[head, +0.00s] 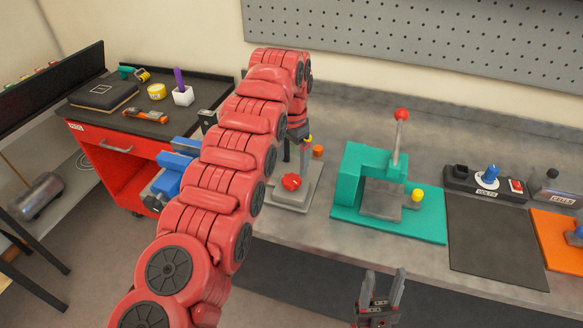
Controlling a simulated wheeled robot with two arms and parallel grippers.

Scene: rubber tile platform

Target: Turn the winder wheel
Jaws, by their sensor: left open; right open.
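A grey device (293,199) with a red knob (291,182) on its front stands on the grey bench, partly behind my red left arm. I take it to be the winder, but I cannot make out its wheel clearly. A small orange piece (318,151) shows at its back right. My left gripper (296,162) points down over the back of this device, open; whether its fingers touch anything is unclear. My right gripper (383,285) is open and empty, in front of the bench edge, well apart from the device.
A teal press (370,165) with a red-tipped lever stands right of the device. Further right are a dark mat (490,240), a control box (480,183) and an orange plate (560,235). A blue vise (170,175) and red tool cart (125,170) are at left.

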